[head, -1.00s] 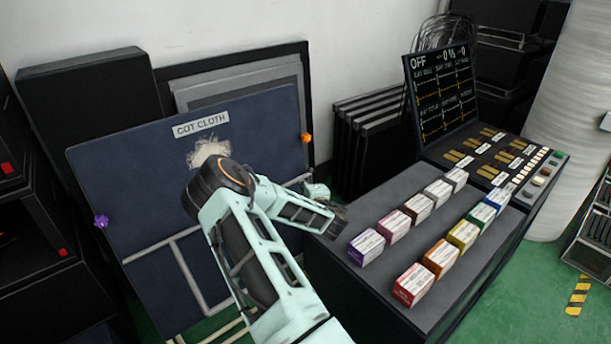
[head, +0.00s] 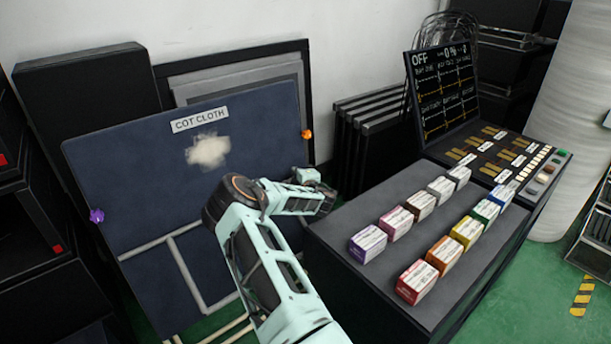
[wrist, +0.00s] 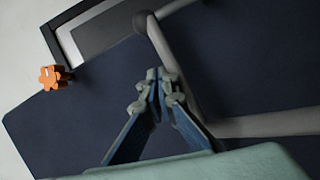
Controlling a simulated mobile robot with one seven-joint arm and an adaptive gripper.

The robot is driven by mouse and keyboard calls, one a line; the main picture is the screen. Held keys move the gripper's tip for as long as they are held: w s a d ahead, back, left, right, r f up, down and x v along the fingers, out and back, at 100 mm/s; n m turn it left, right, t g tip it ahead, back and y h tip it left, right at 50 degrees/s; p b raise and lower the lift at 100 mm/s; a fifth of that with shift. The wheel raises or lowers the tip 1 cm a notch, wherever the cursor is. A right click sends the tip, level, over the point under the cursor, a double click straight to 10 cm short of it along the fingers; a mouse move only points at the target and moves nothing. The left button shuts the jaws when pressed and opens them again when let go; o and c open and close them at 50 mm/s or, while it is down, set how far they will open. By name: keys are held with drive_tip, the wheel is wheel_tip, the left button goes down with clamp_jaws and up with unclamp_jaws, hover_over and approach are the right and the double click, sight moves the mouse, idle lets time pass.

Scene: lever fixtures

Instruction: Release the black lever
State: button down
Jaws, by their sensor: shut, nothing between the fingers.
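No lever is clearly recognizable in the head view. In the head view my arm reaches to the right edge of the board (head: 110,180), and the fingers cannot be made out there.
An orange knob (head: 306,134) and a purple knob (head: 97,215) sit on the board's edges. A grey-topped cabinet (head: 340,225) with several coloured boxes stands right of my arm. A control panel (head: 440,95) reading OFF is behind it. Green floor shows at the lower right.

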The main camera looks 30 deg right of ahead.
drive_tip(key=shift+s+d+f, duration=0.15)
drive_tip(key=shift+d+f, duration=0.05)
drive_tip(key=shift+d, duration=0.7)
drive_tip(key=shift+s+d+f, duration=0.1)
drive_tip(key=shift+d+f, duration=0.05)
drive_tip(key=shift+d, duration=0.7)
drive_tip(key=shift+r, duration=0.1)
drive_tip(key=shift+d+r, duration=0.1)
drive_tip(key=shift+d+m+p, duration=0.2)
drive_tip(key=shift+m+p, duration=0.1)
drive_tip(key=shift+m, duration=0.1)
drive_tip(key=w+d+f+m+g+y, duration=0.1)
drive_tip(key=d+f+m+g+y, duration=0.1)
drive_tip(key=d+m, duration=0.4)
drive_tip(key=d+f, duration=0.1)
drive_tip(key=d, duration=0.3)
drive_tip(key=shift+d+y+b, duration=0.3)
drive_tip(key=shift+d+b, duration=0.05)
drive_tip(key=shift+b, duration=0.05)
